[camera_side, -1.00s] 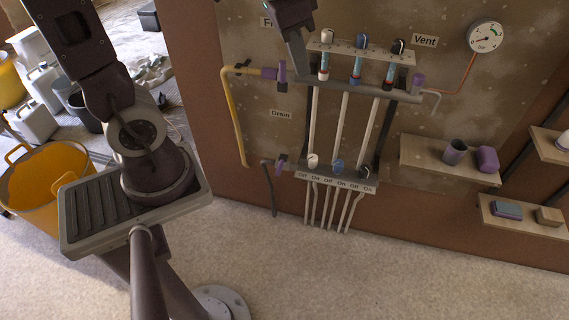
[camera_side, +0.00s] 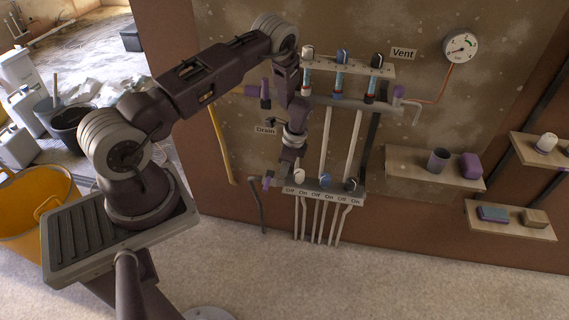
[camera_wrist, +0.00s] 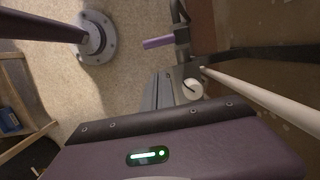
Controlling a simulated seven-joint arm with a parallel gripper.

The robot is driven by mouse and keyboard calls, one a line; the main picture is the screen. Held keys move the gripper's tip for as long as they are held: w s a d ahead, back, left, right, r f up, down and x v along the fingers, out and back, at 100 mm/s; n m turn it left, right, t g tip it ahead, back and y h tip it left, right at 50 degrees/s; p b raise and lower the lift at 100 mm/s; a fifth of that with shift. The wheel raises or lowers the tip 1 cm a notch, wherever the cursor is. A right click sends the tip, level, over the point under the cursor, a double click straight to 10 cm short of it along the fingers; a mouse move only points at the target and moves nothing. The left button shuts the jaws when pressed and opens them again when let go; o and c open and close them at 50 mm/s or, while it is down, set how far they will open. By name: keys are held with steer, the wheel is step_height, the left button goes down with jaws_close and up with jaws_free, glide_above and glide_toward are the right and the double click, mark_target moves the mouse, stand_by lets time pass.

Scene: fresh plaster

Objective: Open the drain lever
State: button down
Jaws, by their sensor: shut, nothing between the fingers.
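The drain lever (camera_side: 267,182) is a small purple handle on a dark valve at the lower left of the pipe panel, below the "Drain" label (camera_side: 265,130). In the side view it points downward. The purple handle (camera_wrist: 158,42) also shows at the top centre of the wrist view, sticking out from its dark pipe. My gripper (camera_side: 282,168) is shut and empty, pointing down beside the lever, to its upper right in the side view. In the wrist view, the shut fingers (camera_wrist: 160,88) appear a short way below the handle, with a gap between them.
A row of knobs (camera_side: 326,179) with On/Off labels stands just right of my gripper. Vertical pipes (camera_side: 326,140) rise behind it. An upper purple lever (camera_side: 265,90), a gauge (camera_side: 460,47) and shelves (camera_side: 420,170) are also on the wall. The floor in front is clear.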

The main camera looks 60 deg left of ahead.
mark_target(265, 185)
steer(key=shift+s+a+f, duration=0.5)
steer(key=shift+f, duration=0.55)
steer(key=shift+s+a+f, duration=0.45)
steer(key=shift+s+f, duration=0.05)
steer(key=shift+f, duration=0.6)
steer(key=shift+s+a+f, duration=0.5)
steer(key=shift+f, duration=0.55)
steer(key=shift+s+a+m, duration=0.2)
steer(key=shift+s+m, duration=0.15)
steer(key=shift+m, duration=0.45)
steer(key=shift+s+a+m+t, duration=0.35)
steer(key=shift+s+m, duration=0.2)
steer(key=shift+m, duration=0.55)
steer(key=s+a+m+t, duration=0.1)
steer(key=a+m, duration=0.5)
steer(key=m, duration=0.7)
steer(key=shift+s+a+t, duration=0.25)
steer(key=shift+a+t, duration=0.05)
steer(key=shift+t, duration=0.35)
